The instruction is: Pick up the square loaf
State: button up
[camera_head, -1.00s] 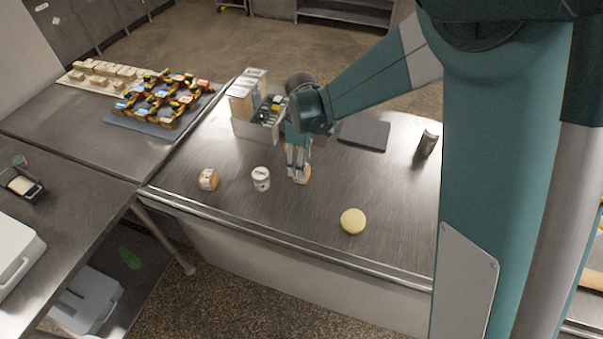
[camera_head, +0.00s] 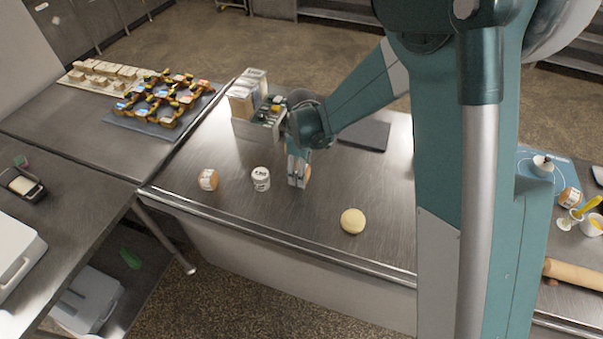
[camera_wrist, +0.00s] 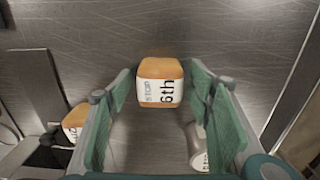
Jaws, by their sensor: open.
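A square loaf, orange-brown with a white printed band, sits on the steel table in the wrist view (camera_wrist: 160,82), ahead of and between my fingertips. My gripper (camera_wrist: 160,85) is open, one green-padded finger to each side of it, and I cannot tell whether they touch it. In the head view my gripper (camera_head: 298,182) points down at the table, and a loaf (camera_head: 308,173) shows partly hidden just behind its fingers. A similar banded loaf (camera_head: 208,180) stands further left. The wrist view shows another loaf (camera_wrist: 73,122) beyond the left finger.
A white jar (camera_head: 261,178) stands just left of my gripper. A pale round piece (camera_head: 352,221) lies to the front right. An organiser (camera_head: 240,127) and a dark slab (camera_head: 366,134) are behind. A rolling pin (camera_head: 575,272) lies far right. The front left tabletop is clear.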

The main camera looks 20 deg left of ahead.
dwell(0.5)
jog(key=c, duration=1)
jog(key=shift+r, duration=5)
